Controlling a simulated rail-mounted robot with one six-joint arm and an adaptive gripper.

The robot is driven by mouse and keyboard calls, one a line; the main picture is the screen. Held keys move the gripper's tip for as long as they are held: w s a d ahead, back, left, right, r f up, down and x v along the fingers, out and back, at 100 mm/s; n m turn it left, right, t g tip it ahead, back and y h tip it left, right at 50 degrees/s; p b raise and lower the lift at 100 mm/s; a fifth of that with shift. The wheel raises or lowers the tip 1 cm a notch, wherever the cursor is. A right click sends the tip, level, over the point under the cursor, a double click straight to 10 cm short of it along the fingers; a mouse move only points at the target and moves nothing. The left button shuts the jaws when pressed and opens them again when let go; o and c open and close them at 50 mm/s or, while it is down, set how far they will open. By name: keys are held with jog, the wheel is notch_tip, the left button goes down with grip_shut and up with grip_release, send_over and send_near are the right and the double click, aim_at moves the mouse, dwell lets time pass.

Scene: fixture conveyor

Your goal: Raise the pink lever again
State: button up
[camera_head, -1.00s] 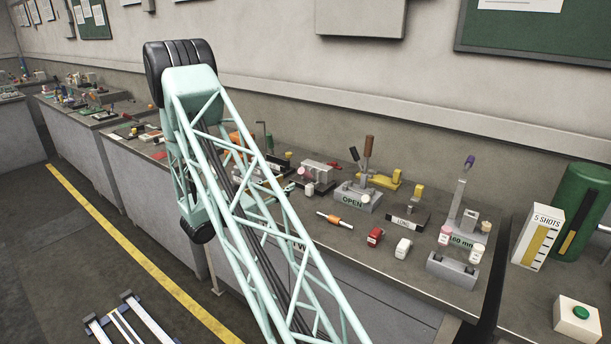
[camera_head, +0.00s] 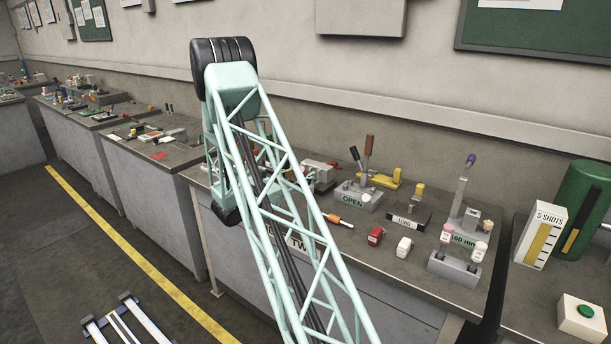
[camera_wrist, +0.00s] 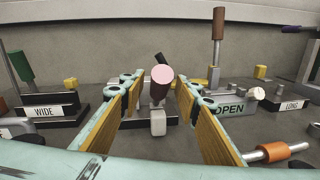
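The pink lever (camera_wrist: 162,76) shows in the wrist view as a pale pink round end on a dark handle, pointing towards the camera. Its base and a pale grey block (camera_wrist: 158,122) sit just below and behind it. My gripper (camera_wrist: 162,92) is open, with one yellow-padded finger on each side of the lever. A gap shows on both sides, so the fingers do not appear to press on it. In the head view my arm hides the gripper's fingers and the lever.
A fixture labelled OPEN (camera_wrist: 228,109) with an upright brown-handled lever stands right. An orange-banded handle (camera_wrist: 275,151) lies near the right finger. A WIDE fixture (camera_wrist: 45,111) is left, a LONG one (camera_wrist: 291,105) far right. The wall stands behind.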

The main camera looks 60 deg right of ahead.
jog(key=shift+s+d, duration=0.1)
jog(key=shift+d, duration=0.55)
jog(key=shift+c, duration=0.4)
grip_shut()
